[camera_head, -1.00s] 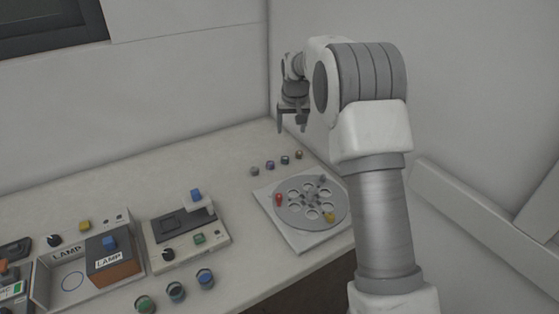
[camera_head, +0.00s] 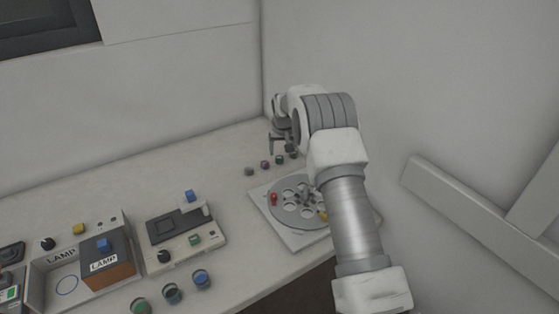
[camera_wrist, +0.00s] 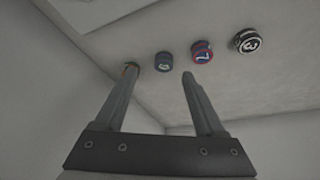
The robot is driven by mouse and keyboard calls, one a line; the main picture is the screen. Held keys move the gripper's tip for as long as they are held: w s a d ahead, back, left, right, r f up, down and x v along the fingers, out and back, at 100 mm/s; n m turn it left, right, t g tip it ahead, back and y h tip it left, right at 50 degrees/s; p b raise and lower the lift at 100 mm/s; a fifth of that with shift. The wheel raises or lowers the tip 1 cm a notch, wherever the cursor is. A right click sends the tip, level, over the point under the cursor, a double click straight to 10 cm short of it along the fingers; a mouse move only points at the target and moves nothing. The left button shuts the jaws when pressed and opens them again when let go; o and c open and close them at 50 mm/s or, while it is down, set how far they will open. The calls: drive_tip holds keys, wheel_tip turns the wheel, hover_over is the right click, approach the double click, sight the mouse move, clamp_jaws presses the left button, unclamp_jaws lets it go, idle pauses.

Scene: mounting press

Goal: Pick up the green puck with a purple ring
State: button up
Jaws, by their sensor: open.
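Several small pucks stand in a row at the back of the table. In the wrist view, a dark greenish puck marked 5 (camera_wrist: 164,62) with a bluish-purple tint best fits the green puck with a purple ring; its ring colour is hard to tell. It also shows in the head view (camera_head: 279,160). In the head view my gripper (camera_head: 280,151) is close above the row.
A red-and-blue puck marked 7 (camera_wrist: 201,51) and a black-and-white puck marked 3 (camera_wrist: 247,41) stand beside it. An orange-tinted puck (camera_wrist: 132,66) is partly behind the left finger. A holed disc (camera_head: 290,213) lies in front; walls stand close behind and right.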

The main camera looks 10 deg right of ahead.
sight(279, 158)
drive_tip(key=shift+a+x, duration=0.15)
drive_tip(key=shift+x, duration=1)
drive_tip(key=shift+a+x, duration=0.15)
drive_tip(key=shift+x, duration=1.05)
clamp_jaws()
